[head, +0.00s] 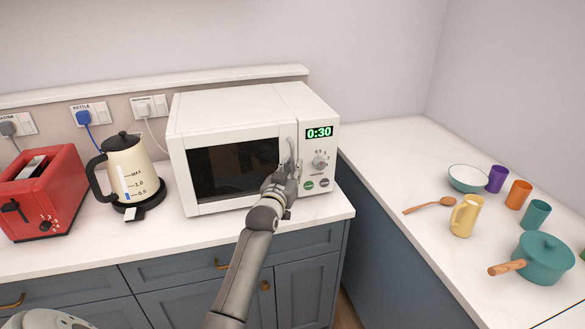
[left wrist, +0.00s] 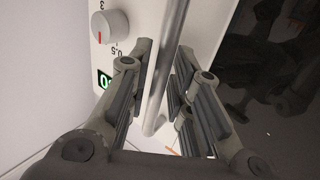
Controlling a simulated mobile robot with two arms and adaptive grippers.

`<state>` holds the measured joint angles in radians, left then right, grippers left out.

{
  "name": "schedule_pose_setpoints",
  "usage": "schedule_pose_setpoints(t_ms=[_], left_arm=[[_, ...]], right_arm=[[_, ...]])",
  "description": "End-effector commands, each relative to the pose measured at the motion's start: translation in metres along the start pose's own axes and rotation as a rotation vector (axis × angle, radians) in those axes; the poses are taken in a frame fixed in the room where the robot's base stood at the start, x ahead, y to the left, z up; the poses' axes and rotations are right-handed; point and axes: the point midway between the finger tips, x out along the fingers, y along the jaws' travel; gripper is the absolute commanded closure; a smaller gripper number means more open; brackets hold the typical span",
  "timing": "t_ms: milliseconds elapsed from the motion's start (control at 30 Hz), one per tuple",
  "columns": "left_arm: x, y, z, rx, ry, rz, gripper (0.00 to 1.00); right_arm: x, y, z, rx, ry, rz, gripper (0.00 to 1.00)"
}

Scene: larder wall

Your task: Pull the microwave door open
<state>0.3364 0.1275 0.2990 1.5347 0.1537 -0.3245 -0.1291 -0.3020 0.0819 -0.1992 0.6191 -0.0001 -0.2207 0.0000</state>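The white microwave (head: 235,105) stands on the back counter, its dark-windowed door (head: 232,166) shut. A vertical metal bar handle (head: 293,148) runs down the door's right side, left of the control panel with its green 0:30 display. My left gripper (head: 289,168) is at the handle and hides its lower part. In the left wrist view, the handle (left wrist: 172,50) passes between the two fingers of the left gripper (left wrist: 162,82). The fingers are apart, with visible gaps beside the bar, so it is not clamped. My right gripper is not in view.
A cream kettle (head: 133,174) and a red toaster (head: 42,195) stand left of the microwave. The right counter holds a teal pot (head: 543,260), a yellow jug (head: 465,217), a bowl (head: 468,175), a wooden spoon (head: 425,207) and several cups. The counter just before the door is clear.

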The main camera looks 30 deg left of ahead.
Motion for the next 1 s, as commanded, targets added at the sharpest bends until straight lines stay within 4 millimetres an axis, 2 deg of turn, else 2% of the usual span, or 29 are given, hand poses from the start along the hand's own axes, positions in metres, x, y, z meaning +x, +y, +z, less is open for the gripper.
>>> schedule_pose_setpoints(t_ms=[367, 533, 567, 1000], left_arm=[[0.0051, 0.0000, 0.0002, 0.000, 0.000, 0.000, 0.80], [0.0050, 0.0000, 0.0003, 0.000, -0.001, 0.000, 0.99], [0.0050, 0.0000, 0.0003, -0.001, -0.001, 0.000, 1.00], [0.0004, 0.0016, 0.0008, 0.001, -0.002, 0.013, 1.00]], right_arm=[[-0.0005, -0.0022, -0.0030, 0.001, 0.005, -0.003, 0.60], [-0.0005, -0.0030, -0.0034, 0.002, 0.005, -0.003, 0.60], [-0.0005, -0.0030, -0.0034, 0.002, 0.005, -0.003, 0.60], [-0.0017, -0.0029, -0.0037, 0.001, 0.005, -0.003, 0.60]])
